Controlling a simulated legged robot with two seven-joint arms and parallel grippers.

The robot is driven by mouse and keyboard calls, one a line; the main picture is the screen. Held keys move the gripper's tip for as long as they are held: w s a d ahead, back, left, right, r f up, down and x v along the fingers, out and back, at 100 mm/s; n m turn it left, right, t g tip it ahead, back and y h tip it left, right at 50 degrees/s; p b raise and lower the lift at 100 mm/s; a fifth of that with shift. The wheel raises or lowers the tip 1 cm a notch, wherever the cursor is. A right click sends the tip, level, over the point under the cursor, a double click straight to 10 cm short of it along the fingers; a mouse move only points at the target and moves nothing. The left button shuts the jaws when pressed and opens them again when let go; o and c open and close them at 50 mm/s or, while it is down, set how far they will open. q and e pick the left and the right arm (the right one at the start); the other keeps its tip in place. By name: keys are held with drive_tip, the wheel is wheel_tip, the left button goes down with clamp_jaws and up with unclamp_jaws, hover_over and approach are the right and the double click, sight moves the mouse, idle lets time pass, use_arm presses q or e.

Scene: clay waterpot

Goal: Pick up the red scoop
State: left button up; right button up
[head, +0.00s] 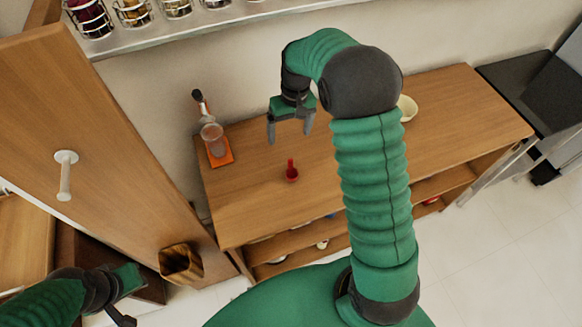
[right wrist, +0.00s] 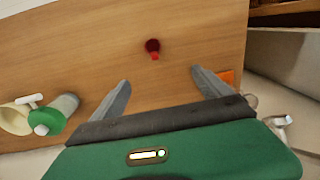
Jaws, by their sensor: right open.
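The small red scoop (head: 291,172) stands on the wooden table top (head: 440,132), near its left part, with its handle pointing up. It also shows in the right wrist view (right wrist: 153,47), beyond and between the two fingertips. My right gripper (head: 290,137) is open and empty, above the table and behind the scoop in the head view, not touching it. In the right wrist view its fingers (right wrist: 160,75) are spread wide. My left gripper (head: 130,295) is at the lower left, away from the table; its jaws are not clear.
A cream bowl (head: 407,107) is partly behind my right arm. A green-lidded jar (right wrist: 50,117) shows in the wrist view. A shelf (head: 160,40) with jars hangs above.

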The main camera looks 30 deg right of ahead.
sight(290, 162)
drive_tip(key=shift+s+a+r+m+h+b, duration=0.2)
drive_tip(key=shift+a+r+m+h+b, duration=0.05)
drive_tip(key=shift+r, duration=0.25)
drive_tip(key=shift+s+a+r+m+h+b, duration=0.2)
drive_tip(key=shift+a+r+m+h, duration=0.05)
drive_tip(key=shift+r, duration=0.2)
drive_tip(key=c, duration=0.5)
drive_tip(key=f, duration=0.2)
drive_tip(key=shift+s+a+f, duration=0.2)
drive_tip(key=shift+s+f, duration=0.05)
drive_tip(key=shift+f, duration=0.05)
drive_tip(key=c, duration=0.4)
drive_tip(key=f+p, duration=0.1)
drive_tip(key=f, duration=0.3)
drive_tip(key=f+p, duration=0.1)
drive_tip(key=f, duration=0.8)
drive_tip(key=shift+w+d+f+p, duration=0.1)
drive_tip(key=shift+d+f+p, duration=0.15)
drive_tip(key=shift+d+p, duration=0.15)
drive_tip(key=shift+w+f, duration=0.1)
drive_tip(key=shift+f, duration=0.05)
drive_tip(key=shift+c, duration=0.5)
